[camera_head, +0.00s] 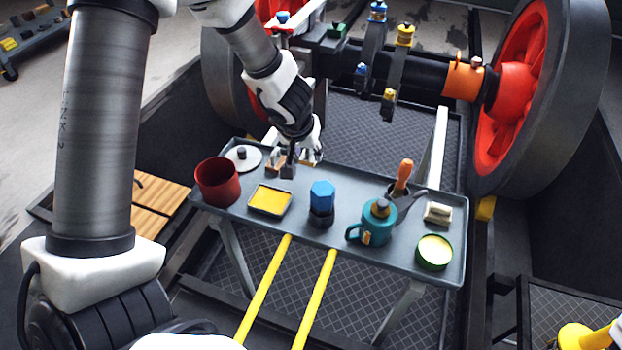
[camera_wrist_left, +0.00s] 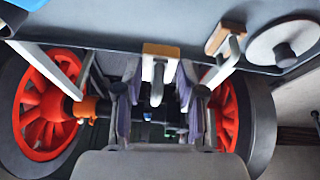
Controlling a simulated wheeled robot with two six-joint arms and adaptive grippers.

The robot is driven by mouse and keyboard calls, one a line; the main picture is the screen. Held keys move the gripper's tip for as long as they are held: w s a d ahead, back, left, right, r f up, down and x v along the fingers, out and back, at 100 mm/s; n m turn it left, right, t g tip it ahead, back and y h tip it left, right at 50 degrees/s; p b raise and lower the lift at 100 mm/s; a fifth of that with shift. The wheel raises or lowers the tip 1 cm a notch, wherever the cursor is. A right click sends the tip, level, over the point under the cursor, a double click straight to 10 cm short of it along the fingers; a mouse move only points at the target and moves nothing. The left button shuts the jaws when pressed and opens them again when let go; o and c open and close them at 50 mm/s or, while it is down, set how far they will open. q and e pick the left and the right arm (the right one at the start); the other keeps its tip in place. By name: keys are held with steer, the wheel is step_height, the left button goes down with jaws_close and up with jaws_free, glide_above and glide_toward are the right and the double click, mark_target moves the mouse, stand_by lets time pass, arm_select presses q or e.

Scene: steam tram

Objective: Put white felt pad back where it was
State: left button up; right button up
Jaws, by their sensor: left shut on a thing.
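My left gripper (camera_head: 301,156) is at the far edge of the grey tray table (camera_head: 334,241), left of its middle. A small off-white, pad-like piece (camera_head: 437,213) lies near the tray's right end, far from the gripper. It looks like the white felt pad, but I cannot be sure. My right gripper is not in view.
A second tan block with a grey hook (camera_wrist_left: 226,40) and a pale round lid (camera_head: 243,157) are close by. The tray also holds a red pot (camera_head: 218,182), yellow tin (camera_head: 270,200), blue-capped jar (camera_head: 321,203), teal can (camera_head: 373,223) and green tin (camera_head: 434,252). Red wheels stand beyond.

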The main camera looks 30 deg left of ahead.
mark_target(306, 165)
arm_select(q)
step_height(306, 165, down, 6)
steer(key=b, duration=0.4)
steer(key=shift+r, duration=0.3)
steer(key=shift+f, duration=0.3)
steer(key=o, duration=1.1)
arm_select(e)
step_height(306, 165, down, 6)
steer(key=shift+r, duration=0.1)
arm_select(q)
steer(key=p+v, duration=0.9)
steer(key=v, duration=0.3)
steer(key=shift+r, duration=0.25)
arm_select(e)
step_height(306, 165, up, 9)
